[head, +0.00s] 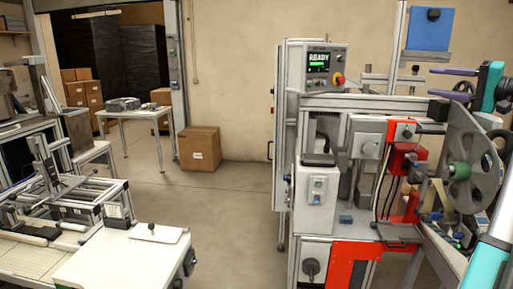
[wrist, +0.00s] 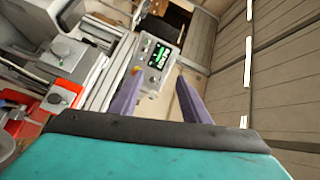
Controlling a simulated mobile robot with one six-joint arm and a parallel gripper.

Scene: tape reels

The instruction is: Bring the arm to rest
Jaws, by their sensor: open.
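My gripper (head: 432,82) is at the upper right of the head view, raised in front of the machine. Its two purple fingers point left and stand apart, with nothing between them. In the wrist view, my gripper (wrist: 160,80) also shows open and empty, with the machine's control panel (wrist: 155,62) beyond the fingertips. My teal arm comes in from the right edge of the head view. A grey tape reel (head: 486,165) with a green hub stands upright on the machine, below my gripper and apart from it.
The machine (head: 310,215) fills the right side; its screen (head: 318,62) reads READY. A blue panel (head: 430,28) stands above my gripper. A white-topped bench (head: 105,265) is at the lower left. A cardboard box (head: 199,149) sits on the floor, with clear floor in the middle.

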